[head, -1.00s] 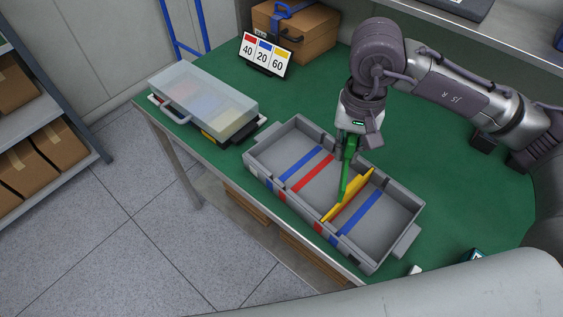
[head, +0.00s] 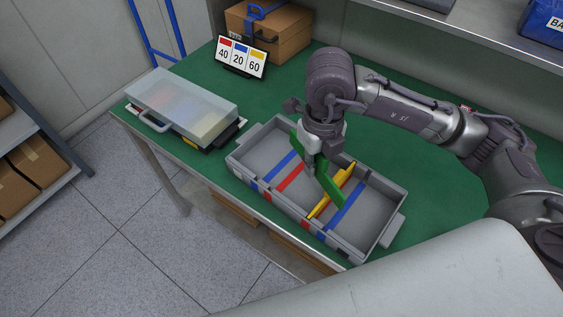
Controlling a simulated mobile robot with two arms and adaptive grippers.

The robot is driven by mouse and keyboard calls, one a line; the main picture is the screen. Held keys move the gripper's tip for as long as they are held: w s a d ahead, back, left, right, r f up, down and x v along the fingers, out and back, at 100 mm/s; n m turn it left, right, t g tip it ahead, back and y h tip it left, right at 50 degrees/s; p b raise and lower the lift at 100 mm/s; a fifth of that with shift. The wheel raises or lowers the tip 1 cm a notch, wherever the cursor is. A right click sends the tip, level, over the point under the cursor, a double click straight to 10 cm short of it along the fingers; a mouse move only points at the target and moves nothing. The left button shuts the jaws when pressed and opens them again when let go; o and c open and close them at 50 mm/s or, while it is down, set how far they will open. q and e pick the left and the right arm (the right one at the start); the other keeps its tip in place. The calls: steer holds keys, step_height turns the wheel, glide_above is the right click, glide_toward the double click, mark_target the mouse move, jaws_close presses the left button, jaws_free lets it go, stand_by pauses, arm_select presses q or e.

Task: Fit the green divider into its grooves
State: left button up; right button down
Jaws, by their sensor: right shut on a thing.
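The green divider (head: 332,190) is a thin plate, tilted in the head view, with its lower end over the grey tray (head: 394,228) near the yellow divider. My right gripper (head: 312,165) is shut on it from above, over the middle of the tray. The yellow divider (head: 321,205) stands across the tray, partly hidden behind the green one. Blue stripes (head: 345,214) and a red stripe (head: 289,178) cross the tray floor. I cannot tell whether the green divider touches the tray or the yellow divider. My left gripper is not in view.
A clear-lidded case (head: 185,102) lies left of the tray. A card reading 40, 20, 60 (head: 240,57) and a cardboard box (head: 285,38) stand behind. The green table top (head: 430,190) right of the tray is clear.

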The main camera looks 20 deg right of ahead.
steer(key=p, duration=0.2)
glide_above(275, 171)
step_height(275, 171, down, 7)
steer(key=shift+r, duration=0.1)
step_height(275, 171, down, 4)
steer(key=shift+r+p, duration=0.2)
steer(key=shift+p, duration=0.35)
steer(key=shift+f, duration=0.25)
steer(key=shift+f, duration=0.1)
steer(key=shift+f, duration=0.15)
steer(key=c, duration=1.2)
jaws_free()
